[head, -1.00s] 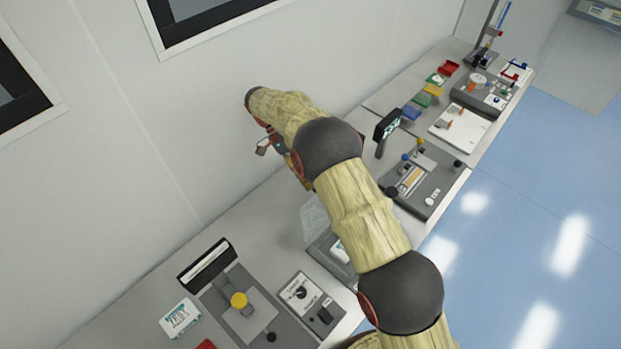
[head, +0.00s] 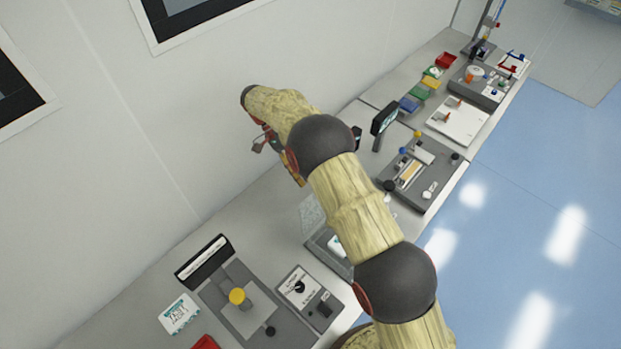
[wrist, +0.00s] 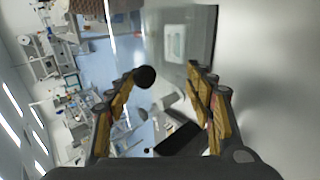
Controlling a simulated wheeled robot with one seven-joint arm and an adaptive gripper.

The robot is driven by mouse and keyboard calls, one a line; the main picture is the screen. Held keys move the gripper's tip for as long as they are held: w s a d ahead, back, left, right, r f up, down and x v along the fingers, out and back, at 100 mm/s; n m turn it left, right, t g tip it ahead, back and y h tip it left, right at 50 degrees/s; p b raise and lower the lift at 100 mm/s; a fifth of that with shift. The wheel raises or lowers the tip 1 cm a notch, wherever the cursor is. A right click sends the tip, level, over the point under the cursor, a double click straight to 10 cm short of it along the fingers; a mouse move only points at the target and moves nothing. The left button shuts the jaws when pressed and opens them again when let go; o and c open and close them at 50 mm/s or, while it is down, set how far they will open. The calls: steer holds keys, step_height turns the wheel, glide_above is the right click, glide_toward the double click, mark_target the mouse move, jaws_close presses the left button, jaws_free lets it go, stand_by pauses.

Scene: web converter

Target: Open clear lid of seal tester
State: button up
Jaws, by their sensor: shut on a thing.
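The seal tester (head: 322,254) is a grey unit on the bench, partly hidden behind my arm in the head view. Its clear lid (head: 312,213) shows as a pale see-through panel raised at the tester's wall side. In the wrist view the clear lid (wrist: 200,38) reaches up from between my fingers, with a white-and-teal pack (wrist: 175,43) seen through or past it. My gripper (wrist: 162,76) is shut on the lid, fingers still apart around it. A round black knob (wrist: 145,77) sits by the left fingertip. In the head view my gripper (head: 298,178) is mostly hidden by my wrist.
A fixture (head: 420,175) and a small display (head: 384,120) stand to the right. The wall is close behind my gripper.

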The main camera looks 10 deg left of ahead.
steer(key=v, duration=0.6)
steer(key=shift+r, duration=0.15)
steer(key=s+d+r+n+t+y+b, duration=0.25)
steer(key=d+r+b, duration=0.3)
steer(key=d, duration=0.45)
steer(key=s+d+r+n+t+y+b, duration=0.1)
steer(key=s+d+r+t+y+b, duration=0.1)
steer(key=s+d+r+y+b, duration=0.45)
steer(key=s+d+f+n+t+b, duration=0.1)
steer(key=s+d+f+t+b, duration=0.2)
steer(key=s+d+f, duration=0.2)
steer(key=s+d+f+n+t+h+b, duration=0.1)
steer(key=s+d+f+n+t+b, duration=0.1)
steer(key=s+d, duration=0.8)
steer(key=s+f+t+b, duration=0.1)
steer(key=s+f+b, duration=0.1)
steer(key=s+f, duration=0.1)
steer(key=shift+s+d, duration=0.3)
steer(key=shift+s, duration=0.05)
